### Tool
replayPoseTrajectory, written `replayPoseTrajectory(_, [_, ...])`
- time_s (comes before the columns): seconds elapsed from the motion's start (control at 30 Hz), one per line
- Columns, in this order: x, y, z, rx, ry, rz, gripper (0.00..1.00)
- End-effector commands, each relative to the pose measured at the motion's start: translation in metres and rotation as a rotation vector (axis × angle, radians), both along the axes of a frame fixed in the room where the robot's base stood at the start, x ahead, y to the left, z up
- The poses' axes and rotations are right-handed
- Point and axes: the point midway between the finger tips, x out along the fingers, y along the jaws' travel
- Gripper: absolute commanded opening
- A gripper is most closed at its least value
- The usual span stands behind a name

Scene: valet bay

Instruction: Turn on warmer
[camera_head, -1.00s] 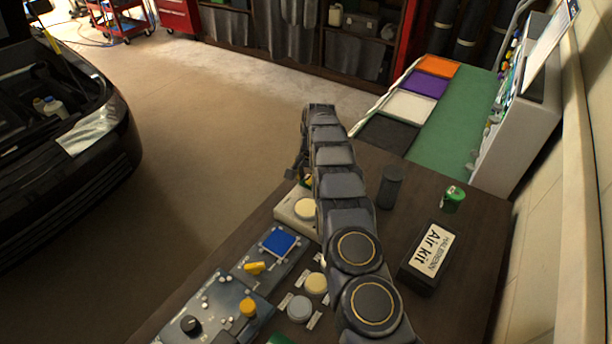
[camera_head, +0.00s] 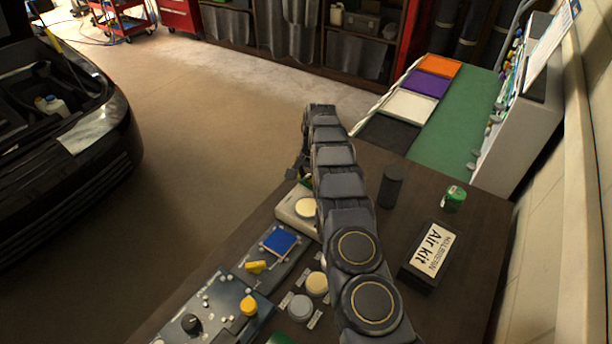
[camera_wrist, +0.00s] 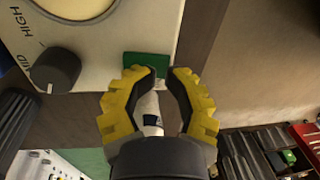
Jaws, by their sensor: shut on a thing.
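The warmer (camera_head: 290,213) is a cream box with a round cream disc on top, at the far left corner of the dark table. In the wrist view its dark dial (camera_wrist: 55,70) sits by the words HIGH and MID. A green switch-like piece (camera_wrist: 145,61) lies at the box's near edge. My gripper (camera_wrist: 164,73) has its yellow-backed fingertips around the end of this green piece, shut on it with a gap still visible. A white piece with a dark mark (camera_wrist: 151,112) shows between the fingers; I cannot tell whether they touch it. In the head view my arm hides the fingertips.
Control panels with a blue square (camera_head: 279,241) and a yellow knob (camera_head: 249,305) stand nearer on the table. A dark cylinder (camera_head: 390,187), a green can (camera_head: 454,199) and an Air Kit box (camera_head: 430,258) stand right of my arm. A car (camera_head: 70,150) is at left.

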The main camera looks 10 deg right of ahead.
Motion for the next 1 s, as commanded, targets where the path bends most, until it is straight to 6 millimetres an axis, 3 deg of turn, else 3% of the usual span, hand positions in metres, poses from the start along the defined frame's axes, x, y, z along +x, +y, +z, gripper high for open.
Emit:
replayPoseTrajectory(0.03, [-0.006,0.005,-0.011,0.005,0.024,0.006,0.0])
replayPoseTrajectory(0.57, [-0.009,0.006,-0.015,0.007,0.033,0.007,0.0])
replayPoseTrajectory(1.0, [-0.024,-0.008,-0.011,0.004,0.048,0.003,0.0])
